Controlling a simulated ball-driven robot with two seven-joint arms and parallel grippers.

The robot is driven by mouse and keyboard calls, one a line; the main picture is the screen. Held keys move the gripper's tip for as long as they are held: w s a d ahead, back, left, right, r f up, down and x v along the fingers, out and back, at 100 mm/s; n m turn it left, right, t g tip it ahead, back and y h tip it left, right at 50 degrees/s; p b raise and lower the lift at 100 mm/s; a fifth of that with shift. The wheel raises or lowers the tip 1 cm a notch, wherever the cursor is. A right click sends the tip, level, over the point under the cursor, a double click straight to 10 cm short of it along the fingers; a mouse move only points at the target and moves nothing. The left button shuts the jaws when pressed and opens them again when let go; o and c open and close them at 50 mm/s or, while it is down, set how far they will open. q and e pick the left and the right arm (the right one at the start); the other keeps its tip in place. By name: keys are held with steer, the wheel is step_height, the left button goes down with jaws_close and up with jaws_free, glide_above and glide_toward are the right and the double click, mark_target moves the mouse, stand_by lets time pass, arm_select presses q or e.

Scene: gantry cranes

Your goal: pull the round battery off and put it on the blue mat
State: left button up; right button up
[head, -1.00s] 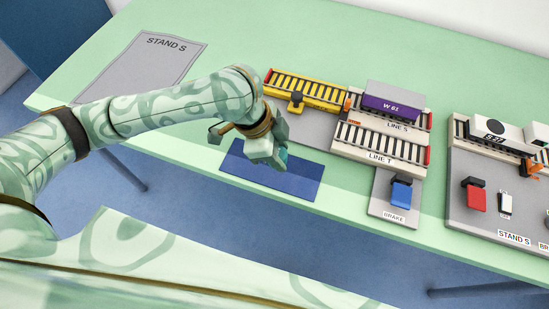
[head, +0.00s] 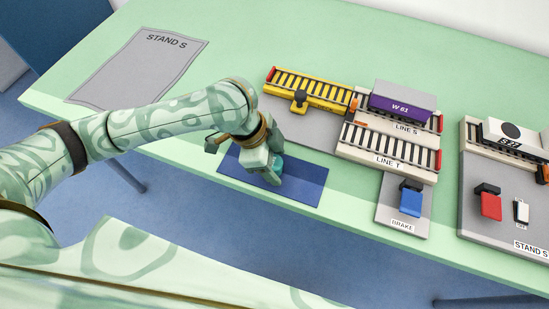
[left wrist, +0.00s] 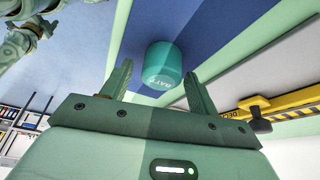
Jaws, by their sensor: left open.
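The round battery (left wrist: 164,66) is a teal cylinder with a BAT label. In the left wrist view it is over the blue mat (left wrist: 191,24), just beyond my fingertips and between their lines. My left gripper (left wrist: 157,80) is open, with a finger on either side below the battery. In the head view the left gripper (head: 274,172) is low over the blue mat (head: 303,190), and a little teal of the battery (head: 279,163) shows beside its fingers. The fingers hide most of it, and I cannot tell how squarely it rests on the mat. My right gripper is not in view.
Behind the mat are a yellow track (head: 318,93), a purple W 61 wagon (head: 402,104) on Line S, and Line T (head: 388,162). A blue brake lever (head: 411,202) is to the right. Stand S, with a white engine (head: 510,135), is farther right.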

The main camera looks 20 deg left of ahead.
arm_select(q)
steer(key=p+v, duration=0.5)
steer(key=v, duration=0.7)
steer(key=shift+p, duration=0.35)
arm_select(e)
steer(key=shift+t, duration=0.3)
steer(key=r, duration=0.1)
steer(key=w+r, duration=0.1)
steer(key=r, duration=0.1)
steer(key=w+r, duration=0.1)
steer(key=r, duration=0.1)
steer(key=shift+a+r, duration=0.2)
arm_select(q)
steer(key=shift+s, duration=0.1)
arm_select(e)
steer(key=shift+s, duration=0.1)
